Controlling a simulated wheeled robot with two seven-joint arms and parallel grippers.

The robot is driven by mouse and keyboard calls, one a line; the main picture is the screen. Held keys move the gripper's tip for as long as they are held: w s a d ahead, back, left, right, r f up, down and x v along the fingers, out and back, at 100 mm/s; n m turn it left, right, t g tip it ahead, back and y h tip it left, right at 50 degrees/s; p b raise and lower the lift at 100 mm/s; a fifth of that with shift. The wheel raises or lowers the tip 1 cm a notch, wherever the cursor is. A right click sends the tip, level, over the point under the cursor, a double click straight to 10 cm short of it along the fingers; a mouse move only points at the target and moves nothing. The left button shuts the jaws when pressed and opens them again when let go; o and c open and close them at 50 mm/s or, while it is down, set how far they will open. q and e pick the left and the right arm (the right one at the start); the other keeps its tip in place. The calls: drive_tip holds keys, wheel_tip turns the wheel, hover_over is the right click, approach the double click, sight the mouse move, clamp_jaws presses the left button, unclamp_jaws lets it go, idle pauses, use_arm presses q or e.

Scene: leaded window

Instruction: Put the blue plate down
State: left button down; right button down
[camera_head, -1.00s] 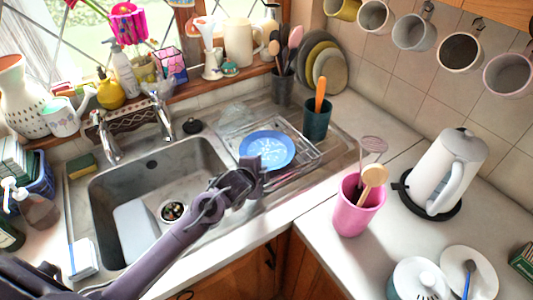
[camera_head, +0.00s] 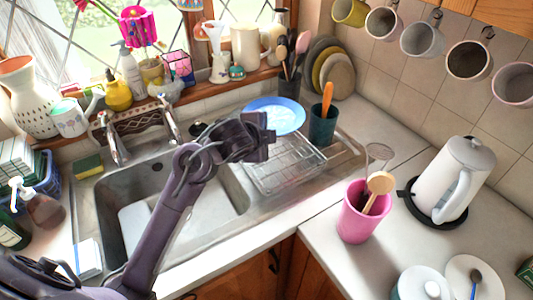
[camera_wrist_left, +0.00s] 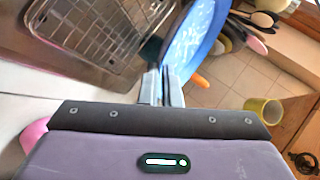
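The blue plate (camera_head: 276,116) has a pale pattern and is above the back of the wire rack, near the dark green utensil cup. My left gripper (camera_head: 268,131) is at its near rim. In the left wrist view, the fingers (camera_wrist_left: 161,88) are closed together on the rim of the plate (camera_wrist_left: 193,40), which looks tilted and held clear of the rack. The near part of the wire rack (camera_head: 285,163) is bare and also shows in the left wrist view (camera_wrist_left: 105,30). My right gripper is out of view.
The sink (camera_head: 105,205) is left of the rack. The dark green cup (camera_head: 322,125) with an orange handle stands close to the plate's right. A pink utensil pot (camera_head: 361,215) and a white kettle (camera_head: 455,180) stand on the right counter.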

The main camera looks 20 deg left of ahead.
use_arm(q)
wheel_tip(320, 180, up, 4)
drive_tip(key=s+d+f+b, duration=0.1)
drive_tip(key=s+f+b, duration=0.2)
drive_tip(key=s+f, duration=0.4)
drive_tip(key=s, duration=0.4)
drive_tip(key=shift+d+f+n+y, duration=0.25)
drive_tip(key=shift+f+n+y, duration=0.05)
drive_tip(key=shift+n+y, duration=0.1)
